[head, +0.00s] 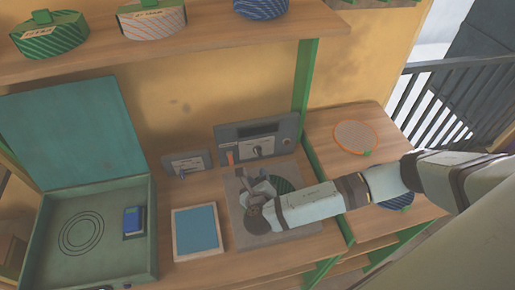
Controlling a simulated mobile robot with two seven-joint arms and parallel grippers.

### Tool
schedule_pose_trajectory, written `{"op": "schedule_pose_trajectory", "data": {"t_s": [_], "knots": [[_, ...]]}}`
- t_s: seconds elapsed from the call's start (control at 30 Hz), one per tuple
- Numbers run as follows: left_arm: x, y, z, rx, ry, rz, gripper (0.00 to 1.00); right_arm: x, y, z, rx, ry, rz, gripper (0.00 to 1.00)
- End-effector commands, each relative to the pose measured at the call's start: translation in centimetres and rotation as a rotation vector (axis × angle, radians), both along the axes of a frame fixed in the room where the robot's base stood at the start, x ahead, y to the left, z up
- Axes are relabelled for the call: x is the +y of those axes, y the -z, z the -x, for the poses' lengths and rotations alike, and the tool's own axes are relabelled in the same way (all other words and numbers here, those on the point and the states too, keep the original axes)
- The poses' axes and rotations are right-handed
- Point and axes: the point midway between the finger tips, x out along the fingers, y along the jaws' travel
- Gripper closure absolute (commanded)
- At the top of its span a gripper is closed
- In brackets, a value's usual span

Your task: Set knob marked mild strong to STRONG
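A grey control panel (277,132) stands at the back of the bench, with a dark display, an orange lever (229,157) and a small knob (257,152) on a pale label. A smaller grey panel (197,160) to its left carries another small knob or lever (182,175). The lettering on both is too small to read, so I cannot tell which is marked mild strong or where it points. My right gripper (254,184) is over the grey plate in front of the larger panel, apart from its knob. Its fingers are too small to judge. My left gripper is not in view.
An orange-rimmed disc (356,137) lies right. A shelf (200,41) runs above.

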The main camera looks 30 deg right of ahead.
Motion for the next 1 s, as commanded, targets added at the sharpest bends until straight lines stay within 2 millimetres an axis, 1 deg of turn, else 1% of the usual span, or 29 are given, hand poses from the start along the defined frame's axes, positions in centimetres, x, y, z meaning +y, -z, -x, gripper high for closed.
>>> {"op": "schedule_pose_trajectory", "data": {"t_s": [0.13, 0.23, 0.4, 0.6, 0.7, 0.8, 1.0], "knots": [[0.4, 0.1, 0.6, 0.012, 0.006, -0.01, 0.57, -0.8, 0.4, -1.5, -0.001, 0.002, 0.002, 0.61], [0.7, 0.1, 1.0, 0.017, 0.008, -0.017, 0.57, -1.7, 1.0, -3.2, -0.002, 0.002, 0.002, 0.61], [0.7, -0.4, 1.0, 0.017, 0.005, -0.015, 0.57, -3.4, 2.1, -6.3, -0.002, 0.003, 0.002, 0.61], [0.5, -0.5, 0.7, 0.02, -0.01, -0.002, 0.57, -5.0, 3.4, -9.4, 0.0, 0.002, 0.001, 0.61], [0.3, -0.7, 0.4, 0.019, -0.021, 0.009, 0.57, -5.5, 3.8, -10.4, -0.001, 0.001, 0.0, 0.61], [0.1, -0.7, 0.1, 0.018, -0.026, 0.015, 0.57, -5.8, 4.1, -11.0, 0.0, 0.001, -0.002, 0.61], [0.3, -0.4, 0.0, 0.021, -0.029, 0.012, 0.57, -6.0, 4.3, -11.3, 0.001, 0.001, -0.003, 0.61]]}}
